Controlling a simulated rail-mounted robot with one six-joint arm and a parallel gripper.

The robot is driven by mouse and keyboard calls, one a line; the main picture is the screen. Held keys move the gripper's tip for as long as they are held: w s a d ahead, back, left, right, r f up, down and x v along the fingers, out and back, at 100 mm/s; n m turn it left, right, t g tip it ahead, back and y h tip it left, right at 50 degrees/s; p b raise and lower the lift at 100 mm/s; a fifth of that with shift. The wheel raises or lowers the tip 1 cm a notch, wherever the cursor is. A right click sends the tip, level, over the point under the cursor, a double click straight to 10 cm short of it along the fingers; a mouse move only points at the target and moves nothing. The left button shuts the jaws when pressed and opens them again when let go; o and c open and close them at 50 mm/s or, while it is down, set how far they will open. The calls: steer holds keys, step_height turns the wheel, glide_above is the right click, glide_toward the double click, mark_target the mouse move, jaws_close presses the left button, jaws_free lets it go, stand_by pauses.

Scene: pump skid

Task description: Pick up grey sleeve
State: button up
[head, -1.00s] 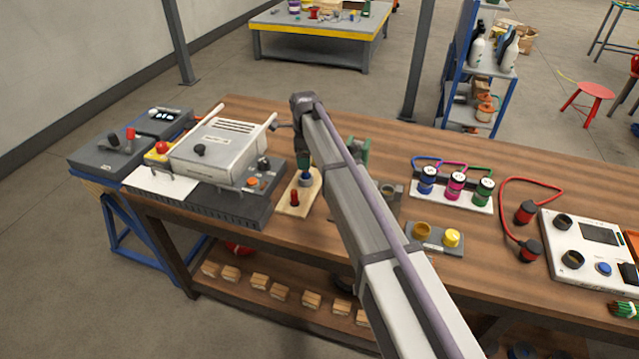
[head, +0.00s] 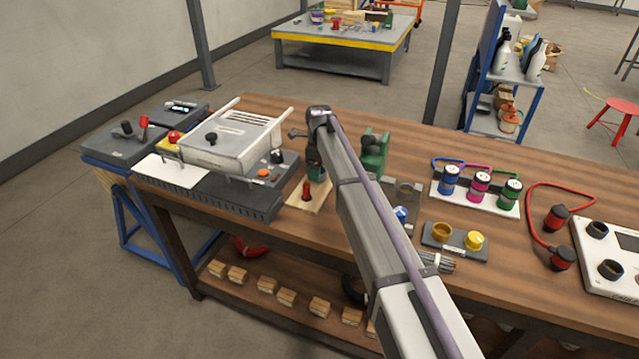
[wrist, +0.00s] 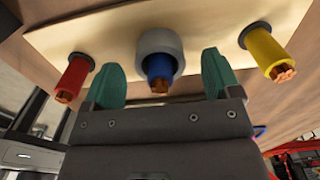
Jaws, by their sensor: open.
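The grey sleeve (wrist: 155,42) is a short, thick ring around the blue cable stub (wrist: 159,70), whose copper end sticks out of it. A red stub (wrist: 74,78) and a yellow stub (wrist: 268,52) stand to either side on the same pale wooden board (wrist: 212,22). My gripper (wrist: 162,80) is open, with one green fingertip on each side of the blue stub. The sleeve shows just beyond and between the tips, with gaps on both sides. In the head view my gripper (head: 316,172) is over the board beside the red stub (head: 306,192), and my arm hides the sleeve.
A grey-white device (head: 230,140) stands close on the left of the board. A green part (head: 374,155) stands to its right behind my arm. Further right are a rack of coloured jars (head: 478,188) and a block with a yellow knob (head: 474,240).

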step_height(320, 180, down, 2)
steer(key=shift+f+b, duration=0.25)
steer(key=shift+b, duration=0.2)
steer(key=shift+r, duration=0.25)
steer(key=shift+c, duration=0.2)
steer(key=c, duration=1)
steer(key=shift+o, duration=0.2)
step_height(320, 180, up, 10)
steer(key=p, duration=1)
steer(key=shift+r+p, duration=0.15)
steer(key=shift+p, duration=0.2)
